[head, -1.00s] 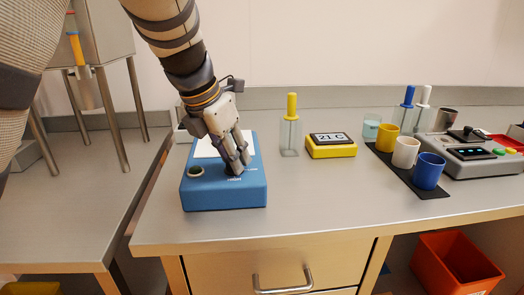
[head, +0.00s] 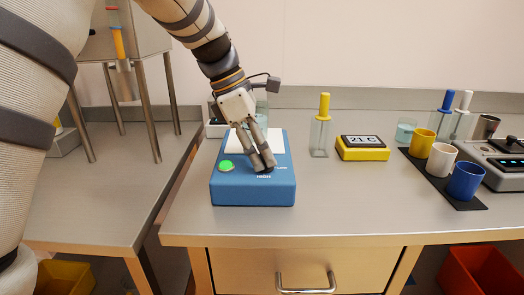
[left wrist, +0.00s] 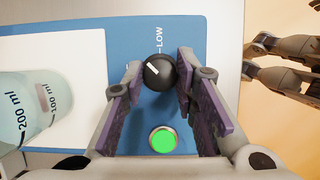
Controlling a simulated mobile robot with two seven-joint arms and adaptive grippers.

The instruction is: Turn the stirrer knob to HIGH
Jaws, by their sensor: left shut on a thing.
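The blue stirrer (head: 225,190) sits on the steel bench, with HIGH printed in front of its knob. The dark round knob (left wrist: 158,71) shows in the left wrist view between my left gripper's fingers (left wrist: 158,80). Its white mark points to the upper left in that view, away from the LOW label at its upper right. My left gripper (head: 263,165) is shut on the knob; its fingers largely hide it in the head view. The round button (head: 227,166) beside it glows green. What look like my right gripper's fingers (left wrist: 285,65) show at the right edge; their opening is unclear.
A yellow-handled tool in a clear holder (head: 322,130) and a yellow 21 C display (head: 362,148) stand to the right. Cups stand on a black mat (head: 475,197). Bench in front is clear.

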